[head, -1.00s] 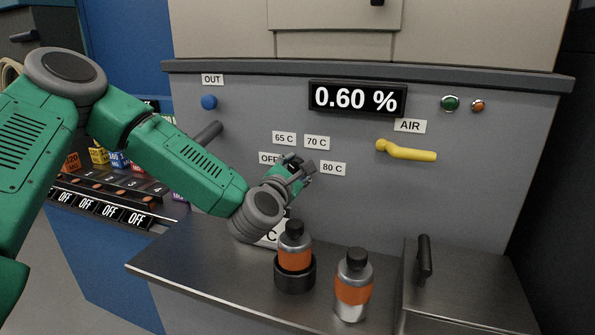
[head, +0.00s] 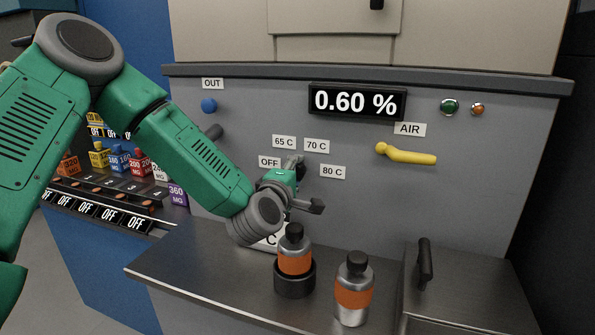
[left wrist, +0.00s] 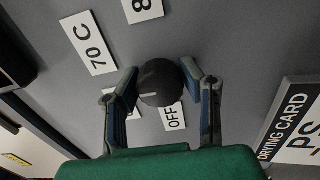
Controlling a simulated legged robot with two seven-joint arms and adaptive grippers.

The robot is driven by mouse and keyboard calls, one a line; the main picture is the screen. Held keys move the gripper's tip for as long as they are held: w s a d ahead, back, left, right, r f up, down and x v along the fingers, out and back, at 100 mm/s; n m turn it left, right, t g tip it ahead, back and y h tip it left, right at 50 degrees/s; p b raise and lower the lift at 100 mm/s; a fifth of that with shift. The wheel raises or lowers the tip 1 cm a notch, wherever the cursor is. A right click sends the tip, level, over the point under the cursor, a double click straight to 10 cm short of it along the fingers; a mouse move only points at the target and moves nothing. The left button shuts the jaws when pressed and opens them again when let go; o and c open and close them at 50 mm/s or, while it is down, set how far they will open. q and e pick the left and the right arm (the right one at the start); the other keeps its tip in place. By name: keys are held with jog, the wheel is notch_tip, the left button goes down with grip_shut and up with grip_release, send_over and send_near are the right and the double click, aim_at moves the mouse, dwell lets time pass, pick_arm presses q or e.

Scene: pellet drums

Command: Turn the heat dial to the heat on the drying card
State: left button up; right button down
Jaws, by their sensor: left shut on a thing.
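The heat dial (left wrist: 160,82) is a dark round knob with a pale mark on its left part in the left wrist view. My left gripper (head: 303,184) is shut on it, one finger on each side. Cards reading OFF (head: 269,161), 65 C (head: 284,142), 70 C (head: 317,145) and 80 C (head: 332,171) surround the dial. Which card the mark points at is unclear. The drying card (left wrist: 292,122) shows partly in the left wrist view, with "PS" readable. In the head view my arm and a bottle hide most of it. My right gripper is not in view.
Two orange-banded bottles stand on the metal counter (head: 205,265), one in a dark holder (head: 295,280), the other (head: 353,290) beside it. A yellow AIR handle (head: 405,154) sticks out at right. The display (head: 356,102) reads 0.60 %.

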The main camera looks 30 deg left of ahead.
pick_arm(q)
jog(key=shift+s+f+m, duration=0.1)
jog(key=shift+f+m, duration=0.1)
jog(key=shift+m, duration=0.8)
jog(key=shift+f+m, duration=0.15)
jog(key=shift+m, duration=0.85)
